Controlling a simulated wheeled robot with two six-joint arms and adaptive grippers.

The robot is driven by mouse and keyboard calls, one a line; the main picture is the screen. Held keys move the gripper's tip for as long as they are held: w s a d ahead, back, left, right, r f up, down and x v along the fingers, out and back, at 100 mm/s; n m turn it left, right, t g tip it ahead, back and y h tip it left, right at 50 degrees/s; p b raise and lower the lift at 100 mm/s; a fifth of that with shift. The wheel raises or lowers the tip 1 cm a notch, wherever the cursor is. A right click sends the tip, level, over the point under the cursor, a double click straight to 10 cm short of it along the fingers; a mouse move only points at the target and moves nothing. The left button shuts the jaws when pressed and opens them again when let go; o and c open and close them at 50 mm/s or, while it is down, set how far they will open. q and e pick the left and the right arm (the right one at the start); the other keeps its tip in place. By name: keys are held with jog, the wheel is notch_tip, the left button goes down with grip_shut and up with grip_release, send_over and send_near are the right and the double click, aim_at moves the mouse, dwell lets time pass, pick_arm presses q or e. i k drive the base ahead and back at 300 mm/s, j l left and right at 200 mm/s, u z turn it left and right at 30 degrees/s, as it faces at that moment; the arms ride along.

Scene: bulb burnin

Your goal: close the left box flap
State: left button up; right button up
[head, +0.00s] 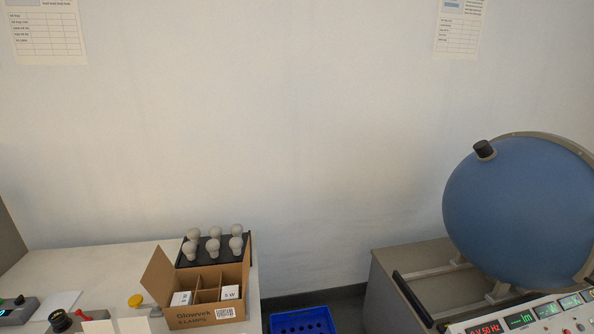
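A brown cardboard box (206,317) stands on the white bench at the lower middle left of the head view. Its left flap (158,275) is open and stands up, leaning outward to the left. A narrow strip of cardboard at the right side (246,268) also stands up. Dividers split the inside into compartments. A small white carton (181,299) sits in the left front compartment and another (230,293) in the right front one. Neither of my grippers is in view.
A dark tray (184,261) with several pale bulbs stands right behind the box. A yellow button (135,300) and small devices are left of it. A blue crate (303,322) is lower right. A large blue sphere (520,210) stands far right.

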aim_at(157, 280)
jog(key=k+j, duration=0.1)
jog(key=j, duration=0.25)
jog(key=k+j, duration=0.15)
jog(key=j, duration=0.15)
jog(key=k+j, duration=0.1)
jog(key=j, duration=0.25)
jog(key=k+j, duration=0.1)
jog(key=j, duration=0.25)
jog(key=k+j, duration=0.1)
jog(key=j, duration=0.2)
